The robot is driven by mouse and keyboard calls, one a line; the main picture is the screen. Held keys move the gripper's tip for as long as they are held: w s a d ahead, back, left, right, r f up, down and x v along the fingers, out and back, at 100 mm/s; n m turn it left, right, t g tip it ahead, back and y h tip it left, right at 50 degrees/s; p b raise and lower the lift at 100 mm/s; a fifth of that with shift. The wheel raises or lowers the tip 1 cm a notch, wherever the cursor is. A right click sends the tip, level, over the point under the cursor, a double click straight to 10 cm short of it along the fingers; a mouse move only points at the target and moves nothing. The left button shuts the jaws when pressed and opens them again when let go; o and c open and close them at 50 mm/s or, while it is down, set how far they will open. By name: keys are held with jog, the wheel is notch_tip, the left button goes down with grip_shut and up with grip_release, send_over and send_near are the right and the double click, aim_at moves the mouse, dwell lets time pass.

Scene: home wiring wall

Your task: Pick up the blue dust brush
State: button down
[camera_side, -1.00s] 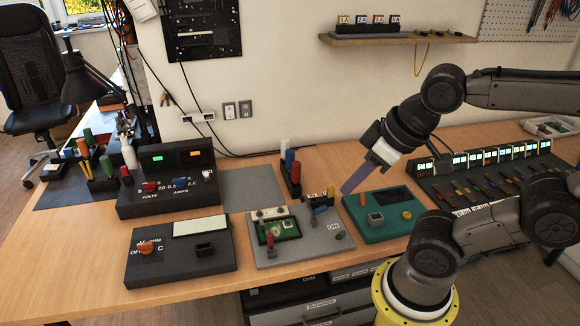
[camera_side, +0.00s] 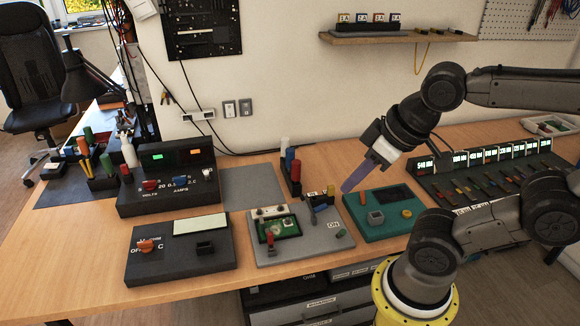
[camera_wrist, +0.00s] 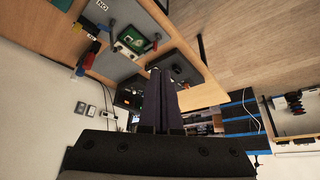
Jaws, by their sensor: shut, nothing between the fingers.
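A blue upright handle (camera_side: 290,159) stands in a small black rack (camera_side: 292,186) at the back middle of the bench, between a white handle (camera_side: 284,150) and a red handle (camera_side: 296,171). It may be the dust brush; its lower end is hidden in the rack. The blue handle also shows in the wrist view (camera_wrist: 90,55) at upper left. My gripper (camera_side: 347,187) has long purple fingers, shut and empty, angled down to the left above the green-based unit, to the right of the rack. In the wrist view the fingers (camera_wrist: 163,80) lie together.
A grey board with a green circuit (camera_side: 285,230) lies in front of the rack. A teal unit (camera_side: 360,230) is below my fingers. A black power supply (camera_side: 130,205) and a meter (camera_side: 150,275) stand left. A wall shelf (camera_side: 440,37) hangs above.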

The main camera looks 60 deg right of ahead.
jog(key=c, duration=1.6)
grip_release()
jog(key=shift+c, duration=2.2)
grip_release()
